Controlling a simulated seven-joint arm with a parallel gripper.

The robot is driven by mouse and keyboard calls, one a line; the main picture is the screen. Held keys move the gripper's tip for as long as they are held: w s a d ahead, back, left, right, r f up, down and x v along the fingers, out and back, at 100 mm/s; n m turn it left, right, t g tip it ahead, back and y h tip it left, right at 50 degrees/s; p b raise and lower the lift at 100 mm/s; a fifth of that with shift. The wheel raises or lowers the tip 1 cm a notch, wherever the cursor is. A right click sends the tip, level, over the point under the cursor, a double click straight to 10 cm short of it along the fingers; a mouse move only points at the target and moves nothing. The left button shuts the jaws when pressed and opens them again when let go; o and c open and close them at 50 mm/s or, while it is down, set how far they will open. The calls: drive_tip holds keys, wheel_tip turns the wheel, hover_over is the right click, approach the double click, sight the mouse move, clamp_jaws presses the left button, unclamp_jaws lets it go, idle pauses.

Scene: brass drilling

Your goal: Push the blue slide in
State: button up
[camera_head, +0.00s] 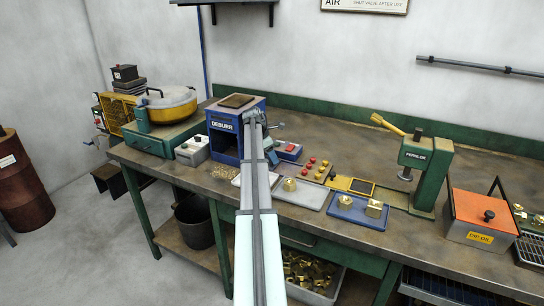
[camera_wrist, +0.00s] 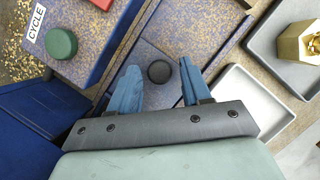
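The blue slide (camera_wrist: 152,98) shows in the wrist view as a flat blue-grey plate with a round dark knob (camera_wrist: 159,71). My gripper (camera_wrist: 158,76) is over it, with its two blue fingers spread on either side of the knob. The fingers are open, and a gap shows between each finger and the knob. I cannot tell the height of the fingertips above the plate. The blue DEBURR machine (camera_head: 222,136) stands on the bench in the head view. My arm crosses in front of its right side and hides most of the slide there.
A blue control box with a green button (camera_wrist: 61,43) and a CYCLE label is left of my fingers. A pale tray (camera_wrist: 245,100) and a grey tray with a brass part (camera_wrist: 298,42) lie to the right. The green press (camera_head: 428,165) stands farther right on the bench.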

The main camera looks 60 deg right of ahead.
drive_tip(key=shift+o, duration=0.4)
drive_tip(key=v, duration=0.7)
drive_tip(key=shift+r, duration=0.2)
drive_tip(key=s+d+r+m+t+y, duration=0.1)
drive_tip(key=s+d+r+t, duration=0.1)
drive_tip(key=s+d+r, duration=0.4)
drive_tip(key=w+a+f, duration=0.1)
drive_tip(key=f, duration=0.3)
drive_tip(key=w+a+f+y, duration=0.1)
drive_tip(key=f, duration=0.3)
drive_tip(key=w+a+f+n+t+y, duration=0.1)
drive_tip(key=f, duration=0.4)
drive_tip(key=shift+w+a, duration=0.25)
drive_tip(key=shift+w, duration=0.05)
